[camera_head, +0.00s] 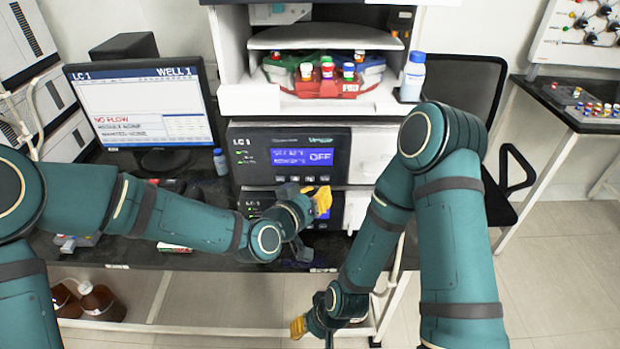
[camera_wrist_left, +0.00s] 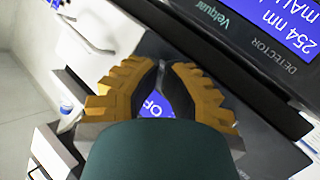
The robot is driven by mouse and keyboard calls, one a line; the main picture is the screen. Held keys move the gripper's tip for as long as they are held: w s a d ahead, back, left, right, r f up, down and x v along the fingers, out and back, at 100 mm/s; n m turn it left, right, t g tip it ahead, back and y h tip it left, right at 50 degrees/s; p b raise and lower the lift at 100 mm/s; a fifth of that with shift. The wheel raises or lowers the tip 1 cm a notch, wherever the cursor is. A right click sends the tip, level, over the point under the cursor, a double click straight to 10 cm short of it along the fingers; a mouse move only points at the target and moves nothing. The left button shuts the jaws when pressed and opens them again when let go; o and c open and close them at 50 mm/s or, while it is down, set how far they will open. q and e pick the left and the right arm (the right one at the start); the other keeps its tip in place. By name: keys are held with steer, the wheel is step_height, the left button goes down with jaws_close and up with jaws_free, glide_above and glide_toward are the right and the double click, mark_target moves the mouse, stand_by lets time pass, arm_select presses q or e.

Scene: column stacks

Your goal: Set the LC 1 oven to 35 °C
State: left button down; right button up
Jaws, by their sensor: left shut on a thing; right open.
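In the left wrist view the yellow-padded fingers (camera_wrist_left: 160,70) are close together in front of a blue display (camera_wrist_left: 156,105) reading "OF", the rest hidden. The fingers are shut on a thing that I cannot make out. My right gripper (camera_head: 302,328) is open, low in front of the bench, and partly hidden by its wrist.
A monitor (camera_head: 145,105) shows "NO FLOW" at left. A small bottle (camera_head: 220,162) stands between them. A tray of capped bottles (camera_head: 325,85) is above. A chair (camera_head: 500,190) is at right.

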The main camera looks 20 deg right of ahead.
arm_select(q)
steer(key=shift+w+d, duration=0.15)
steer(key=shift+w, duration=0.4)
steer(key=shift+w, duration=0.15)
stand_by(1.0)
steer(key=shift+w+d+b, duration=0.15)
steer(key=shift+w+b, duration=0.15)
steer(key=shift+b, duration=0.1)
steer(key=shift+w+d, duration=0.1)
steer(key=shift+w, duration=0.25)
stand_by(0.7)
steer(key=shift+s, duration=0.1)
steer(key=shift+s+a+b, duration=0.25)
steer(key=shift+s+b, duration=0.35)
steer(key=shift+s, duration=0.1)
